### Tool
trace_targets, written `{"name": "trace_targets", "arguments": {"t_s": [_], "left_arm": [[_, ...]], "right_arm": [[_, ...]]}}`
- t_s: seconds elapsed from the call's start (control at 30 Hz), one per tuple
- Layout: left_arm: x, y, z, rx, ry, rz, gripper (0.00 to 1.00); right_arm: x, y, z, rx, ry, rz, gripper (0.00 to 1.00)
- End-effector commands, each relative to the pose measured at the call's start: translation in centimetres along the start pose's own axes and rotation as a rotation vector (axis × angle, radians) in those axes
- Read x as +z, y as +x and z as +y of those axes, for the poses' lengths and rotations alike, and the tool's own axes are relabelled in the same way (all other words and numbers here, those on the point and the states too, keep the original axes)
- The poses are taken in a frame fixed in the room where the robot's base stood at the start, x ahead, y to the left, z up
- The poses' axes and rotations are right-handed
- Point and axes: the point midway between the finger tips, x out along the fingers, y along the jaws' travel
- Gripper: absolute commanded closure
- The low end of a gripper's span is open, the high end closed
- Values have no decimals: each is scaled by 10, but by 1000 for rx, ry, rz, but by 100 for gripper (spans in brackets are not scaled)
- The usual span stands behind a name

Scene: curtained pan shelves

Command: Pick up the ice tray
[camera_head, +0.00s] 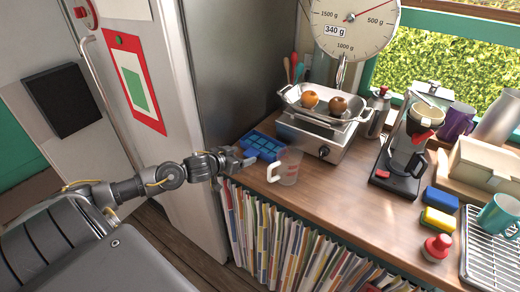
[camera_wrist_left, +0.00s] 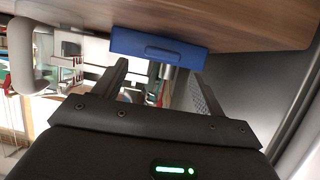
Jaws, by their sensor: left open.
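The blue ice tray (camera_head: 263,146) lies on the wooden counter, left of the scale and behind the clear measuring cup. My left gripper (camera_head: 245,159) reaches in from the left at the counter's near left edge, close to the tray. In the left wrist view the tray (camera_wrist_left: 160,46) shows its blue side just beyond the fingertips of my left gripper (camera_wrist_left: 158,70). The fingers are spread apart and nothing is held between them. Whether a fingertip touches the tray cannot be told. My right gripper is not in view.
The measuring cup (camera_head: 287,167) stands just right of my left gripper. A coffee maker (camera_head: 405,150), sponges (camera_head: 439,219) and a dish rack (camera_head: 492,250) stand farther right. A tall metal cabinet (camera_head: 232,70) borders the counter's left.

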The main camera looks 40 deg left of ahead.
Motion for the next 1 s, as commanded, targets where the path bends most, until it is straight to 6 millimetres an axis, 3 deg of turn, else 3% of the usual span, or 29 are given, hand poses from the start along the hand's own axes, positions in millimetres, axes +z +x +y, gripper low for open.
{"name": "trace_targets", "arguments": {"t_s": [0.4, 0.7, 1.0], "left_arm": [[3, 48, -1, -2, -1, 0, 29], [5, 51, -1, -1, 1, -1, 30], [5, 51, -1, -1, 1, -1, 70]], "right_arm": [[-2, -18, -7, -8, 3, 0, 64], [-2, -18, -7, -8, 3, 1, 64], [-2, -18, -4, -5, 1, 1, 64]]}}
